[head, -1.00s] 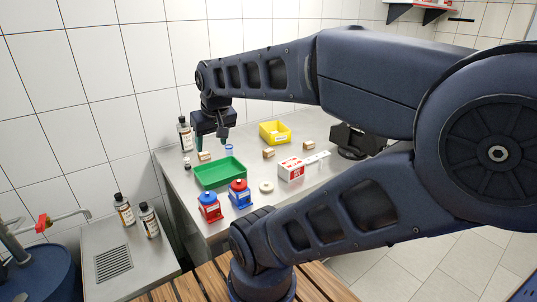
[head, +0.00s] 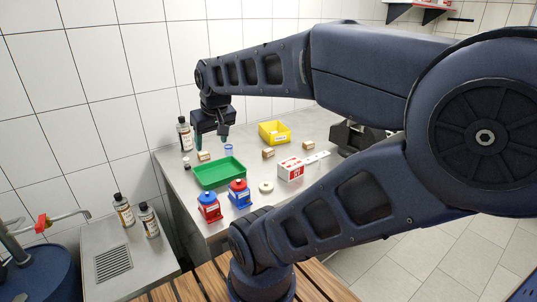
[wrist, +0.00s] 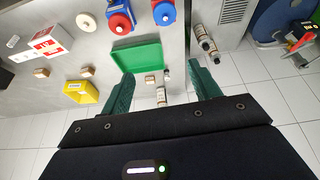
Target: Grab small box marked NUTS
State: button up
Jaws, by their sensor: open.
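Three small brown boxes stand on the metal table. One box (head: 204,156) is at the left, just below my gripper (head: 211,141) in the head view. In the wrist view this box (wrist: 150,79) shows between the fingers of my gripper (wrist: 160,70), nearer the left finger. A second box (head: 268,154) is in front of the yellow bin, and a third box (head: 308,146) is to its right. They also show in the wrist view, as the middle box (wrist: 87,71) and the far left box (wrist: 41,73). No marking is readable on any of them. My gripper is open and empty above the table.
A green tray (head: 221,185) lies in front of the left box. A tiled wall stands behind.

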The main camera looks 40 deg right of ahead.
jog(key=w+d+n+h, duration=0.1)
jog(key=w+d+n, duration=0.4)
jog(key=w, duration=0.4)
jog(key=n+g+h, duration=0.3)
jog(key=n+g, duration=0.1)
jog(key=n, duration=1)
send_near(268, 150)
jog(key=shift+h, duration=0.3)
jog(key=x, duration=0.4)
jog(key=shift+w+a+f, duration=0.2)
jog(key=shift+a+f, duration=0.05)
jog(key=shift+f, duration=0.2)
jog(key=shift+x, duration=2.65)
jog(key=shift+s+d+r, duration=0.15)
jog(key=shift+d, duration=0.05)
jog(key=shift+c, duration=0.2)
jog(key=c, duration=1)
